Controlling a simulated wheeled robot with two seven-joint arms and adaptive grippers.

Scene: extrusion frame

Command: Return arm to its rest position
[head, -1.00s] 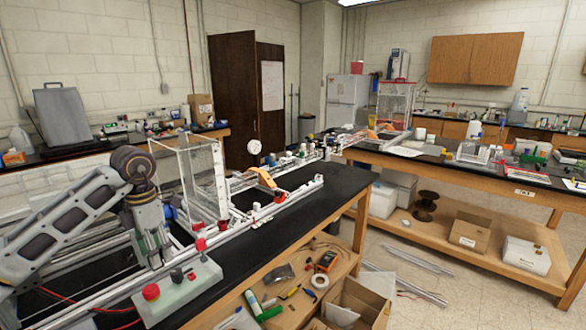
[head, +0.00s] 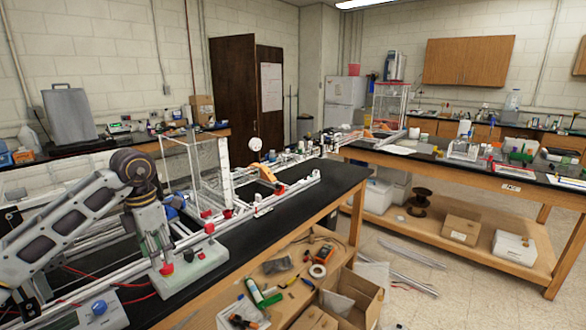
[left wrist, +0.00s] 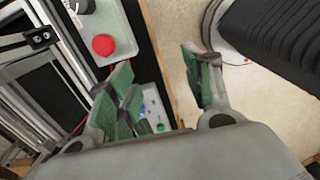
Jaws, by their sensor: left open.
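My left arm reaches in from the left of the head view, bent at a dark round joint, with its forearm hanging down. My left gripper (head: 157,250) points down beside a grey control box (head: 200,262) on the near bench. In the left wrist view the gripper (left wrist: 160,88) is open, its green-padded fingers apart with nothing between them. A red button (left wrist: 103,45) on the box shows beyond the left finger there. Whether a finger touches the box is unclear. My right gripper is out of view.
The black bench (head: 290,205) carries an aluminium extrusion frame (head: 262,208) and a clear upright panel box (head: 195,165). A second device with a blue knob (head: 99,307) sits at lower left.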

